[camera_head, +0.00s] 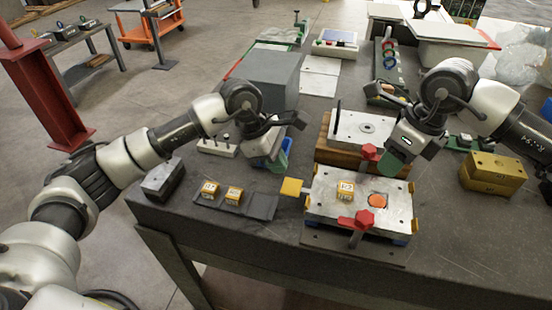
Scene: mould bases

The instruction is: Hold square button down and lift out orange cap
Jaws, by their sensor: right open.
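The orange cap (377,201) sits in the top face of a metal mould base (325,201), towards its right side. A yellow square button (291,188) sticks out from the left side of the base. My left gripper (277,165) is above and behind the button, apart from it, and its jaw state is unclear. My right gripper (384,166) is open above the back right of the base, behind the cap, and appears empty.
Red-knobbed clamps (357,220) stand at the base's front and back. A numbered yellow block (345,190) is on the base beside the cap. A dark tray with small numbered blocks (233,195) lies left. A second metal plate (362,127) stands behind, a brass block (492,174) right.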

